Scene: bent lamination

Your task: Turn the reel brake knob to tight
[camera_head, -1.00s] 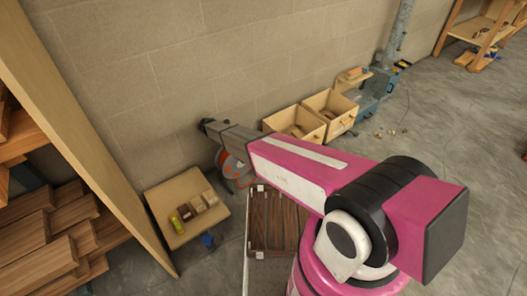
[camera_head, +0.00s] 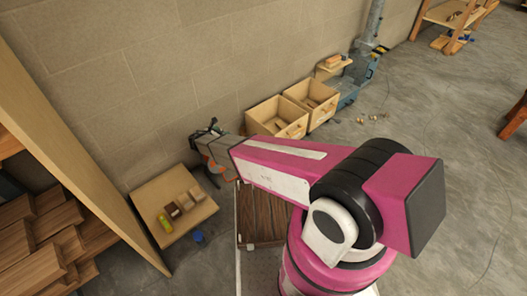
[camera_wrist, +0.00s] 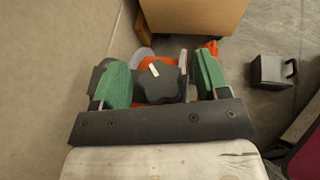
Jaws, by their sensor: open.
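The reel brake knob (camera_wrist: 160,88) is dark and lobed, with a short white mark on its face that slants slightly. It sits in front of an orange reel (camera_wrist: 152,62) in the wrist view. My gripper (camera_wrist: 162,80) is open, with one green pad on each side of the knob. Whether either pad touches it I cannot tell. In the head view the orange reel (camera_head: 213,172) is partly hidden beneath my arm's end, and my gripper (camera_head: 206,129) is above it near the wall; the knob cannot be made out there.
A low wooden table (camera_head: 150,190) with small blocks and a yellow-green can stands left of the reel. A blue cup (camera_head: 198,237) is on the floor by it. Dark boards (camera_head: 262,215) lie near my base. Two wooden boxes (camera_head: 277,118) stand along the wall, right of the reel.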

